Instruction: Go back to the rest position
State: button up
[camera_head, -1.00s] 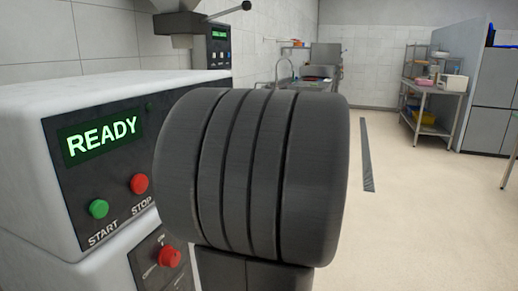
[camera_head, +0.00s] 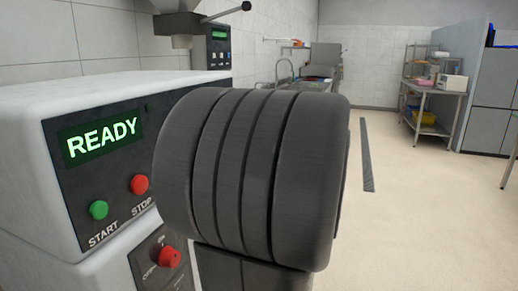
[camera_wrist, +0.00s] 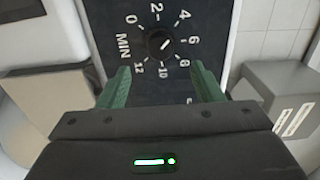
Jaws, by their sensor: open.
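In the wrist view my gripper (camera_wrist: 160,85) has its two green fingers spread apart with nothing between them. Beyond the fingertips is a dark panel (camera_wrist: 205,50) with a round timer knob (camera_wrist: 160,43), ringed by numbers from 0 to 12 and the word MIN. The knob lies just past the fingertips, apart from them as far as I can tell. In the head view my dark arm link fills the middle, and my gripper is hidden.
At left in the head view a white machine (camera_head: 130,88) has a green READY display (camera_head: 102,143), a green START button (camera_head: 99,209), a red STOP button (camera_head: 139,184) and a red knob (camera_head: 169,257). A steel table (camera_head: 440,92) stands far right. The floor (camera_head: 430,220) at right is clear.

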jog(key=w+a+m+p, duration=0.2)
jog(key=a+m+p, duration=0.6)
jog(key=m+p, duration=0.8)
jog(key=shift+w+m+p, duration=0.3)
jog(key=shift+w+p, duration=0.1)
jog(key=shift+p, duration=1.6)
